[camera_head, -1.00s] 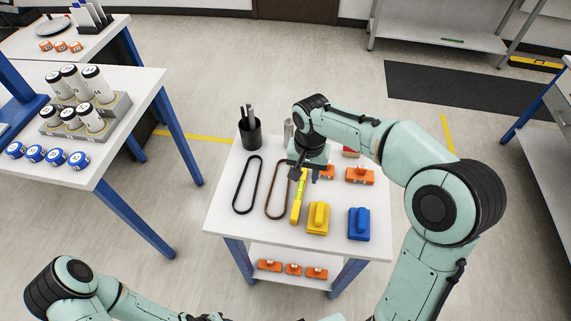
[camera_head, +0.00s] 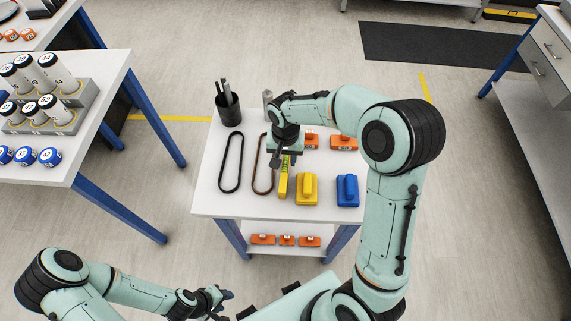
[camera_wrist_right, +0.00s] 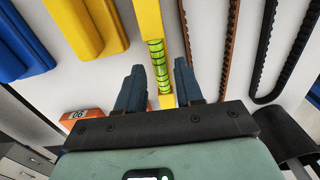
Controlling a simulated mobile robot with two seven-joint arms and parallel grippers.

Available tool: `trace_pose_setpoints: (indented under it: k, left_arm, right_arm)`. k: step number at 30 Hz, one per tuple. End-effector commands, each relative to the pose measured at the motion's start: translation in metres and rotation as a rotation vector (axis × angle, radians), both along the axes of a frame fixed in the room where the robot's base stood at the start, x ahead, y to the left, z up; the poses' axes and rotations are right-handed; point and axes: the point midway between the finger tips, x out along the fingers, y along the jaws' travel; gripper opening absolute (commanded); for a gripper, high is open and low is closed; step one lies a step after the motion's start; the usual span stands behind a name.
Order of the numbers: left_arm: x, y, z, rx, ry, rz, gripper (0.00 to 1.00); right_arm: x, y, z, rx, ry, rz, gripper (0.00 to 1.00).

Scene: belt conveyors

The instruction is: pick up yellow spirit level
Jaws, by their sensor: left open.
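The yellow spirit level (camera_head: 284,184) lies on the white table, between a brown belt and a yellow block. In the right wrist view the spirit level (camera_wrist_right: 149,18) runs up the picture with its green vials near the fingers. My right gripper (camera_head: 289,160) is over the far end of the level, pointing down. In the wrist view its two blue fingers (camera_wrist_right: 158,72) are apart, one on each side of the level, with gaps. I cannot tell how high they are above the table. My left gripper (camera_head: 217,298) is open, low in the head view, away from the table.
Beside the level are a brown belt (camera_head: 262,168), a black belt (camera_head: 231,163), a yellow block (camera_head: 307,189) and a blue block (camera_head: 347,191). Orange parts (camera_head: 343,143) and a black pen cup (camera_head: 228,106) stand behind. Another table (camera_head: 110,82) is at left.

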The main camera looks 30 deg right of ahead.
Motion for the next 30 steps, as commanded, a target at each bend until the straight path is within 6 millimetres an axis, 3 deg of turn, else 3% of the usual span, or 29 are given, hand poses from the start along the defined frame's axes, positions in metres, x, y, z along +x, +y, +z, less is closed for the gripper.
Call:
trace_pose_setpoints:
  k: [6, 14, 17, 18, 30]
  left_arm:
    - [0.001, 0.0, 0.001, 0.0, -0.001, 0.0, 0.43]
    - [0.001, 0.0, 0.001, 0.0, -0.001, 0.0, 0.43]
    - [0.001, 0.0, 0.001, 0.0, -0.001, 0.0, 0.43]
    - [0.001, 0.0, 0.001, 0.0, -0.001, 0.0, 0.43]
    - [0.001, 0.0, 0.002, 0.0, -0.002, 0.0, 0.43]
  right_arm:
    - [0.0, 0.0, -0.027, 0.001, 0.001, 0.0, 0.36]
    - [0.0, -0.001, -0.03, 0.0, 0.0, 0.0, 0.36]
    - [0.0, 0.0, -0.029, 0.001, -0.001, -0.001, 0.04]
    - [0.0, 0.0, -0.029, 0.001, -0.001, -0.001, 0.0]
    - [0.001, 0.0, -0.024, 0.0, -0.004, -0.001, 0.0]
